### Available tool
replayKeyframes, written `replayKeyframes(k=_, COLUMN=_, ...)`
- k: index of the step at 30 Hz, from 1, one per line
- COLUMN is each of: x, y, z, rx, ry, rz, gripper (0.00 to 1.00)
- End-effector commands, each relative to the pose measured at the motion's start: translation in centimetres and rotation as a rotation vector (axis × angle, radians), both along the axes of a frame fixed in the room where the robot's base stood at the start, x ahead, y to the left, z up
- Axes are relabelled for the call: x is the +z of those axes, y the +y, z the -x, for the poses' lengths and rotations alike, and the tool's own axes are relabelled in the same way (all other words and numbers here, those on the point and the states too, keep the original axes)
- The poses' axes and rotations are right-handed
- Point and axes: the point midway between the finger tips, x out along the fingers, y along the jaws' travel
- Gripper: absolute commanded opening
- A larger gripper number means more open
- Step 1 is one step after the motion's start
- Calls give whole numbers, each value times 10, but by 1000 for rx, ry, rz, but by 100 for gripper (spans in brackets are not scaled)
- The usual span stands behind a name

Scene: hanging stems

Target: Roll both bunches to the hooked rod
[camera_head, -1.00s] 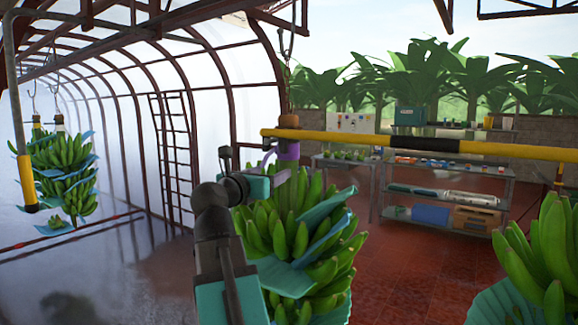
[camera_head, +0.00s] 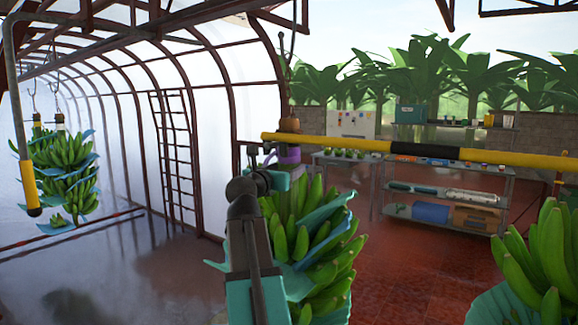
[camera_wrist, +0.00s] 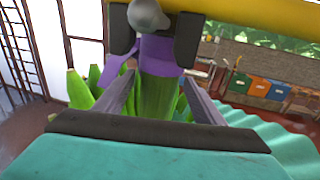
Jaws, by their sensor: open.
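A green banana bunch (camera_head: 310,240) with blue sheets hangs at the middle, a purple band (camera_head: 289,155) around its stem. A second bunch (camera_head: 550,255) shows partly at the right edge. A horizontal yellow bar (camera_head: 335,140) with a black middle runs right from above the first stem. My gripper (camera_head: 272,165) is open at that stem. In the wrist view its jaws (camera_wrist: 155,45) stand either side of the purple-banded stem (camera_wrist: 157,62); I cannot tell if they touch it. A grey rod (camera_head: 13,100) with a bent top and yellow lower part (camera_head: 27,175) hangs at the far left.
More bunches (camera_head: 68,175) hang behind the rod at the left. A ladder (camera_head: 173,140) stands by the clear wall. Shelves (camera_head: 445,195) with boxes stand behind the yellow bar. The floor (camera_head: 140,255) at left centre is open.

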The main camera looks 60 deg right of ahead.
Motion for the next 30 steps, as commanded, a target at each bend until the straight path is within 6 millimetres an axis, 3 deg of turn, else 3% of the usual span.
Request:
replayKeyframes(k=7, x=1, y=-24, z=-5, rx=0, ry=0, rz=0, gripper=63)
replayKeyframes(k=20, x=0, y=-28, z=-7, rx=2, ry=0, rz=0, gripper=61)
replayKeyframes(k=30, x=0, y=-28, z=-7, rx=2, ry=0, rz=0, gripper=5)
